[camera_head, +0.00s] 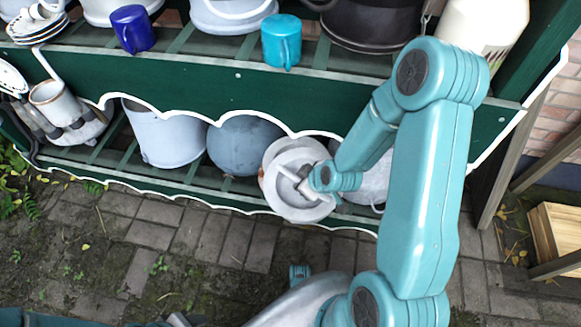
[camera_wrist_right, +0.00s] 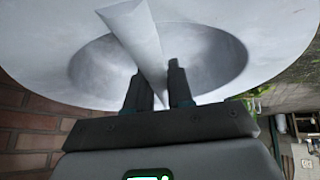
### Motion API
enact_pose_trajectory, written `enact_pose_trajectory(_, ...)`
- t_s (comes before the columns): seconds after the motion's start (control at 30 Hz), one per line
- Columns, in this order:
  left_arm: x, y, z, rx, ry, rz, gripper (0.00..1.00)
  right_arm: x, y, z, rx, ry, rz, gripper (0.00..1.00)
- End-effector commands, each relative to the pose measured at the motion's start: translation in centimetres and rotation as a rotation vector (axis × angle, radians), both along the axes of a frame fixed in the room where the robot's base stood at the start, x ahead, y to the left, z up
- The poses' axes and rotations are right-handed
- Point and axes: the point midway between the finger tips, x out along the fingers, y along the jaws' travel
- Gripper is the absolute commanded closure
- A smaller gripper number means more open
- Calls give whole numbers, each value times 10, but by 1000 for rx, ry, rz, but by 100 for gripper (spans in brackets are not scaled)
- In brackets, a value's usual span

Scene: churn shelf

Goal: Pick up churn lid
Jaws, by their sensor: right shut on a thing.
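The churn lid (camera_head: 300,208) is a round, pale grey dish with a sunken middle and a bar handle across it. In the head view it shows at the front of the lower shelf. My right gripper (camera_head: 308,186) reaches it from the right. In the right wrist view, the lid (camera_wrist_right: 225,22) fills the top and its tapered bar handle (camera_wrist_right: 140,35) runs down to the fingers. My right gripper (camera_wrist_right: 158,84) is shut on this handle. What lies under the lid is hidden, and I cannot tell if it touches the shelf. My left gripper is not in view.
The green shelf board (camera_head: 200,82) with a scalloped white edge runs above the lid. A white bucket (camera_head: 165,135) and a grey round pot (camera_head: 235,146) stand left of it. Blue (camera_head: 133,30) and turquoise (camera_head: 281,42) mugs stand above. Paving (camera_head: 150,235) in front is open.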

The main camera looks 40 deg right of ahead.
Motion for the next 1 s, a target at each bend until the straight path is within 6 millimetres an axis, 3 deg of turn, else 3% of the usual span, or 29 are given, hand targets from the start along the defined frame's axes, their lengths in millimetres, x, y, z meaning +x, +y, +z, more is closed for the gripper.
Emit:
enact_pose_trajectory(0.17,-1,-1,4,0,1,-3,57,-35,-1,2,1,-1,-3,100)
enact_pose_trajectory(0.2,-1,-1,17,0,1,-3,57,-34,-2,8,0,0,-1,100)
enact_pose_trajectory(0.3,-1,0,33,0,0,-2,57,-38,-3,8,-2,3,-1,100)
enact_pose_trajectory(0.6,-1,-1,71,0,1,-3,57,-52,-2,7,-1,0,-1,100)
enact_pose_trajectory(1.0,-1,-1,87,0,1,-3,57,-79,-2,2,-2,-4,-1,100)
